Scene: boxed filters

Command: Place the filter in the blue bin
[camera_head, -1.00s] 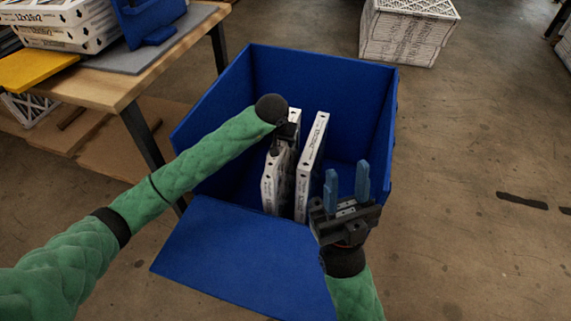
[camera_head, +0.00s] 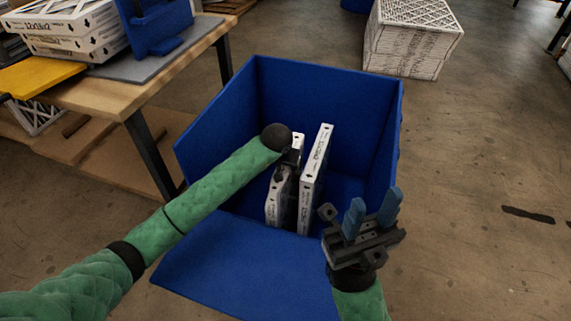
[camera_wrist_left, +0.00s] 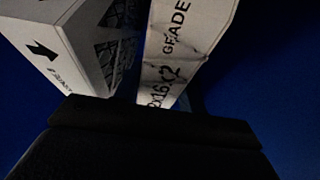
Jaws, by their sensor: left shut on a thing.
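The blue bin (camera_head: 225,120) stands on the floor with its front flap folded down. Two white filters stand upright inside it, side by side. My left gripper (camera_head: 289,168) reaches into the bin and is shut on the left filter (camera_head: 273,203); its fingers are mostly hidden by the wrist. The right filter (camera_head: 315,180) stands just beside it. In the left wrist view, a white printed filter edge (camera_wrist_left: 180,45) and another white filter face (camera_wrist_left: 62,42) show close to the dark gripper body. My right gripper (camera_head: 372,213) is open and empty, at the bin's front right.
A wooden table (camera_head: 120,95) at the left bears stacked boxed filters (camera_head: 75,35), a yellow piece (camera_head: 35,77) and a blue fixture (camera_head: 155,30). A white filter stack (camera_head: 408,45) stands on the floor behind the bin.

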